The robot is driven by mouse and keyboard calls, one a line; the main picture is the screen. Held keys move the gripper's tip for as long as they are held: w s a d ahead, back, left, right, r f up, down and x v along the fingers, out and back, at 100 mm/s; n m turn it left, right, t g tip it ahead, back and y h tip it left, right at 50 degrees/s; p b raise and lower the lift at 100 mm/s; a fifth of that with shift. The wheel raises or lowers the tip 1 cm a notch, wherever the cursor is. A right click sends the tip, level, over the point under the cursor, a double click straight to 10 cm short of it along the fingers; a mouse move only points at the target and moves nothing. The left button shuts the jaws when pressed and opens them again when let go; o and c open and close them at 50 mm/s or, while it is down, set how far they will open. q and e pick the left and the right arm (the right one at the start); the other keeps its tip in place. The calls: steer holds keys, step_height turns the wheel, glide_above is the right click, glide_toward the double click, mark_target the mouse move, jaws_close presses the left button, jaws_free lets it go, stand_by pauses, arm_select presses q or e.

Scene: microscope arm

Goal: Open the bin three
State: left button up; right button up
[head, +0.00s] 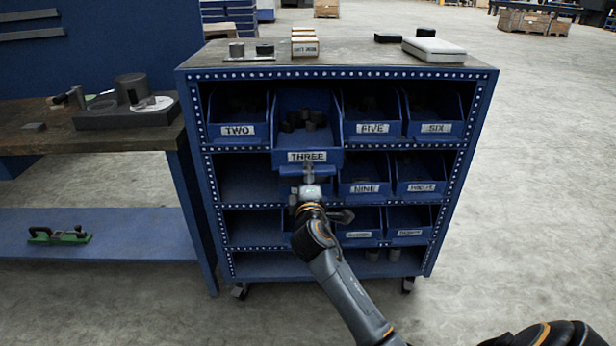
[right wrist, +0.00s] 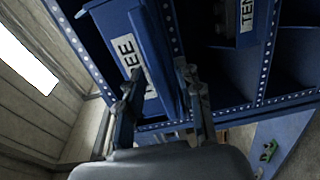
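Bin three (head: 307,156) is a blue open-topped bin in the top row of the shelf rack, labelled THREE. It juts out further than the bins beside it and holds several dark pieces (head: 304,120). My right gripper (head: 308,172) is at the lower front of this bin, just under its label. In the right wrist view, the two fingers of my right gripper (right wrist: 160,88) stand apart at the bin's front (right wrist: 152,72), with one finger over the label's side. Contact is hard to make out. My left gripper is not in view.
The blue rack (head: 478,115) has other labelled bins, such as TWO (head: 238,131) and FIVE (head: 372,128). Small boxes (head: 304,47) and a white case (head: 434,49) rest on top. A workbench (head: 60,142) stands at the left.

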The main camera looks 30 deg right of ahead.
steer(key=shift+s+a, duration=0.1)
steer(key=v, duration=1.2)
